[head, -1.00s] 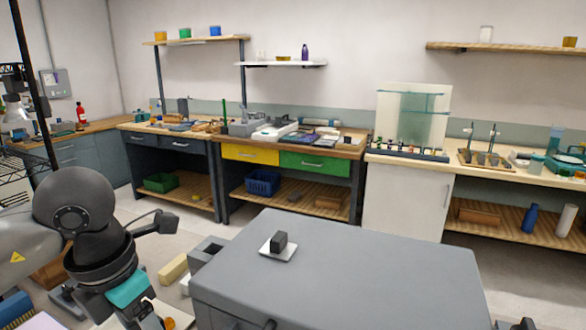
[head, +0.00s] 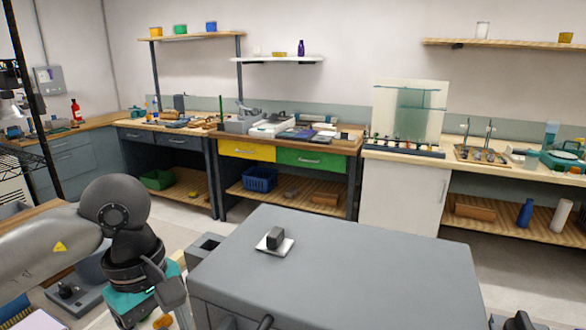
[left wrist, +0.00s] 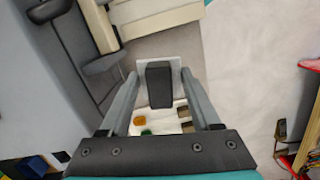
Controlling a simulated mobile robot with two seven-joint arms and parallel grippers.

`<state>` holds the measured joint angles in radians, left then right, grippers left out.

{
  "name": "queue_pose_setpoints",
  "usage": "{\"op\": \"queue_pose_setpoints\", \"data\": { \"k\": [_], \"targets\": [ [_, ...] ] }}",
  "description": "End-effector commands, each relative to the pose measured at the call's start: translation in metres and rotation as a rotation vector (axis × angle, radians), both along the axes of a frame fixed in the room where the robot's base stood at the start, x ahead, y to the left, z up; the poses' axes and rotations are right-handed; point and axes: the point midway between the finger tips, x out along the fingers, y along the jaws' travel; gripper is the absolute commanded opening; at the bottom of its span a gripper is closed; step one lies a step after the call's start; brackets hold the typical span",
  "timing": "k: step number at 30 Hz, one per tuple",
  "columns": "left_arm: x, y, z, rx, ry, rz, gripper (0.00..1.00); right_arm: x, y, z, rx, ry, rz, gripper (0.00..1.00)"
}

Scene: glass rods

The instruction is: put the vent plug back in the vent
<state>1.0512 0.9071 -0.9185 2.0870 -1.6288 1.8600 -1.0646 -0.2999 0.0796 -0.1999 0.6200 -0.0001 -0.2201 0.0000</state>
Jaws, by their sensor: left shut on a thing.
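In the left wrist view a dark block, taken to be the vent plug (left wrist: 159,88), sits between the fingers of my left gripper (left wrist: 160,76), with a pale square plate (left wrist: 176,62) behind it. The gripper is shut on it; the contact itself is hard to see. In the head view my left wrist is at the lower left, and the fingertips and the held plug cannot be made out. A similar dark block (head: 275,236) stands on a white square plate (head: 287,247) on the big grey box. I cannot tell which opening is the vent.
The big grey box (head: 370,265) fills the lower middle of the head view, its top mostly bare. A small open grey box (head: 204,247) stands left of it. Below the fingers lie small orange (left wrist: 139,119) and green pieces. Benches line the back wall.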

Motion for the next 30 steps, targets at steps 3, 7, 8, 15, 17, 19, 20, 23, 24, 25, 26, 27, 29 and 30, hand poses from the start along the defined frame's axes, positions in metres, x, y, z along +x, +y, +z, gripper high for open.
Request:
{"op": "queue_pose_setpoints", "data": {
  "k": [3, 7, 8, 15, 17, 19, 20, 23, 24, 25, 26, 27, 29, 30],
  "targets": [
    [-0.001, -0.004, -0.003, 0.001, 0.001, -0.208, 0.00, 0.000, 0.000, 0.000, 0.000, 0.000, 0.000, 0.50],
    [-0.002, -0.008, -0.006, 0.001, 0.001, -0.435, 0.00, 0.000, 0.000, 0.000, 0.000, 0.000, 0.000, 0.50],
    [-0.002, -0.009, -0.006, 0.000, 0.000, -0.489, 0.00, 0.000, 0.000, 0.000, 0.000, 0.000, 0.000, 0.50],
    [-0.004, -0.013, -0.011, 0.000, -0.001, -0.835, 0.00, 0.000, 0.000, 0.000, 0.000, 0.000, 0.000, 0.50],
    [-0.004, -0.014, -0.012, 0.001, 0.000, -0.894, 0.00, 0.000, 0.000, 0.000, 0.000, 0.000, 0.000, 0.50],
    [-0.005, -0.014, -0.013, 0.000, 0.000, -0.944, 0.00, 0.000, 0.000, 0.000, 0.000, 0.000, 0.000, 0.50],
    [-0.005, -0.015, -0.013, 0.001, 0.000, -0.959, 0.00, 0.000, 0.000, 0.000, 0.000, 0.000, 0.000, 0.50],
    [-0.004, -0.015, -0.013, 0.003, -0.001, -0.991, 0.00, 0.000, 0.000, 0.000, 0.000, 0.000, 0.000, 0.50],
    [-0.004, -0.015, -0.013, 0.004, -0.001, -0.997, 0.00, 0.000, 0.000, 0.000, 0.000, 0.000, 0.000, 0.50],
    [-0.004, -0.015, -0.013, 0.004, -0.002, -0.999, 0.00, 0.000, 0.000, 0.000, 0.000, 0.000, 0.000, 0.50],
    [-0.004, -0.015, -0.013, 0.003, -0.002, -1.000, 0.00, 0.000, 0.000, 0.000, 0.000, 0.000, 0.000, 0.50],
    [-0.004, -0.014, -0.013, 0.004, -0.001, -0.999, 0.00, 0.000, 0.000, 0.000, 0.000, 0.000, 0.000, 0.50],
    [-0.004, -0.014, -0.013, 0.004, -0.002, -0.998, 0.00, 0.000, 0.000, 0.000, 0.000, 0.000, 0.000, 0.50],
    [-0.004, -0.014, -0.013, 0.004, -0.001, -0.997, 0.00, 0.000, 0.000, 0.000, 0.000, 0.000, 0.000, 0.50]
  ]
}}
